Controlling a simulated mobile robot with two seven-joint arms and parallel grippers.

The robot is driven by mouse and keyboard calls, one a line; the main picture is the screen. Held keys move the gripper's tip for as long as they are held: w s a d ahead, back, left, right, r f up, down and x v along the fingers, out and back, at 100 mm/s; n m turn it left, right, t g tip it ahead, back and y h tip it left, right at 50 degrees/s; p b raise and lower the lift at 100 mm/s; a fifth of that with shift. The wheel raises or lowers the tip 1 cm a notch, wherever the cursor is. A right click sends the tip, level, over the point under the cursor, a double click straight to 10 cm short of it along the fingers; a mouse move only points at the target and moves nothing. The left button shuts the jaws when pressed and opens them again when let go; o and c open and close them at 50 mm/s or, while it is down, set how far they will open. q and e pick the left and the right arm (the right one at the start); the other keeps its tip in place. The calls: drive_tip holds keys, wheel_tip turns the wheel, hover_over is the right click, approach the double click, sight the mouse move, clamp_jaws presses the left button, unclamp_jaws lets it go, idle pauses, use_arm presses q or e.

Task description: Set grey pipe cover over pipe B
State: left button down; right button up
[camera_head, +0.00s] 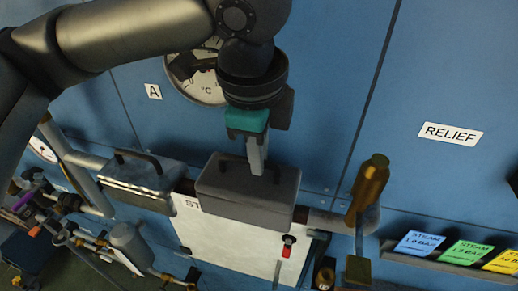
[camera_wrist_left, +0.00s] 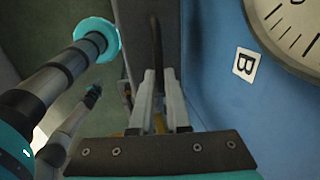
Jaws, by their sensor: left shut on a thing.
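The grey pipe cover (camera_head: 248,190) is a dark grey box with a handle on top. My left gripper (camera_head: 257,168) comes down from above and is shut on that handle. In the left wrist view the gripper fingers (camera_wrist_left: 158,105) close around the dark handle (camera_wrist_left: 155,50). The cover is upright and in line with the pipe (camera_head: 325,222), which emerges at its right end. I cannot tell whether it rests on the pipe or hangs just above it. A "B" label (camera_wrist_left: 244,64) is on the blue wall. My right gripper is not identifiable in either view.
A silver cover (camera_head: 142,184) with a handle sits on the pipe to the left, below the "A" label (camera_head: 153,91). A brass-coloured valve handle (camera_head: 369,184) stands close at right. A white panel (camera_head: 212,240) is below. Coloured steam cards (camera_head: 466,252) line a ledge at right.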

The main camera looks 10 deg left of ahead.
sight(260, 179)
use_arm(q)
drive_tip(key=shift+f+b, duration=0.75)
drive_tip(key=shift+f, duration=1.05)
drive_tip(key=c, duration=0.8)
unclamp_jaws()
drive_tip(key=s+r, duration=0.1)
drive_tip(key=r, duration=0.4)
drive_tip(key=s+r, duration=0.1)
drive_tip(key=r, duration=0.4)
drive_tip(key=s+r, duration=0.1)
drive_tip(key=r, duration=0.4)
